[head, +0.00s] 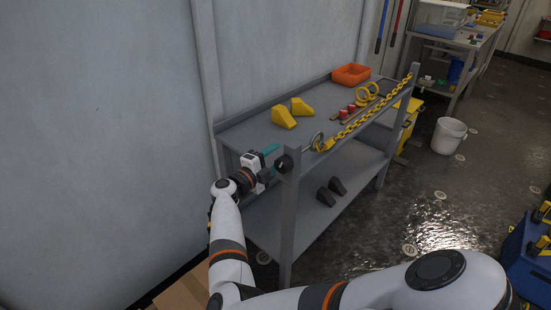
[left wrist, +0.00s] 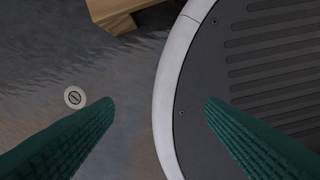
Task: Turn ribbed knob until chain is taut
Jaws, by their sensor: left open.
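The dark ribbed knob (head: 284,163) sits at the near corner post of the grey bench. A thin rod leads from it towards a yellow chain (head: 365,120), which runs nearly straight along the bench's front edge to the far post. Any slight sag is too small to tell. My right gripper (head: 271,153), with teal fingers, is just left of the knob. I cannot tell whether it touches the knob or how far its fingers are apart. My left gripper (left wrist: 160,102) shows only in the left wrist view, open and empty above the floor and my base.
On the bench top lie yellow wedges (head: 284,117), an orange tray (head: 351,75), yellow rings (head: 367,92) and red-ended pieces (head: 343,113). Dark wedges (head: 326,197) lie on the lower shelf (head: 270,219). A white bucket (head: 448,136) stands beyond on open floor. A wall borders the left.

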